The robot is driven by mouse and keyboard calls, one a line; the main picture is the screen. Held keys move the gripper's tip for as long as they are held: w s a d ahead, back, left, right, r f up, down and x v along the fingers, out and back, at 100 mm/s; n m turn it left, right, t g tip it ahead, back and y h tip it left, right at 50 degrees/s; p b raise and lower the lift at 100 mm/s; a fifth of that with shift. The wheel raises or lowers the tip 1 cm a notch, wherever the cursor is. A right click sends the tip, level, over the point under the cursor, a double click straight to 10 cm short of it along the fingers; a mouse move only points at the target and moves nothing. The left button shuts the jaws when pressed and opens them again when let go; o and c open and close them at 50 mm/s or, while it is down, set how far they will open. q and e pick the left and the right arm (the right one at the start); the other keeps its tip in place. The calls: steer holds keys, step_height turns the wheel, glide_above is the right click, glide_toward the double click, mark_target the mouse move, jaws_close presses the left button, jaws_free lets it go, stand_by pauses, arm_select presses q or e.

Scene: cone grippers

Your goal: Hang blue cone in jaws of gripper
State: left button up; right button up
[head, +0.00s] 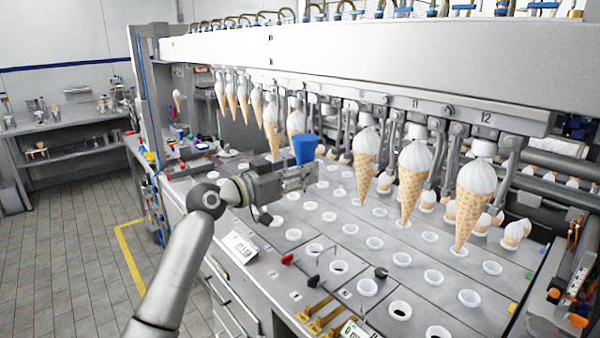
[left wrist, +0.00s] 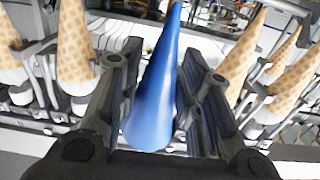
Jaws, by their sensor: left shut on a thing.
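The blue cone (head: 305,147) stands out above my left gripper (head: 308,176) in the head view, with its wide end up. My left gripper is shut on it, below the overhead bar. In the left wrist view the blue cone (left wrist: 152,105) lies between the two dark fingers of the gripper (left wrist: 158,80), its narrow end toward the top of the picture. The row of metal jaws (head: 395,130) hangs under the bar. Several jaws hold waffle cones with white tops, such as the large cone (head: 475,205). I cannot tell which jaw behind the blue cone is empty. My right gripper is not in view.
The white overhead bar (head: 350,62) runs across the machine. Below it is a deck (head: 330,232) with rows of round white-rimmed holes. Hanging cones (head: 366,155) stand close to the right of my gripper. A shelf (head: 75,118) stands at the far left, with open tiled floor before it.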

arm_select(q)
steer(key=shift+b+x, duration=0.65)
steer(key=shift+x, duration=1)
steer(key=shift+w+d, duration=0.15)
steer(key=shift+b+x, duration=1)
steer(key=shift+x, duration=0.8)
steer(key=shift+f, duration=0.1)
steer(key=shift+f+b, duration=0.55)
steer(key=shift+b, duration=0.3)
stand_by(0.4)
steer(key=o, duration=0.9)
steer(key=shift+o, duration=0.5)
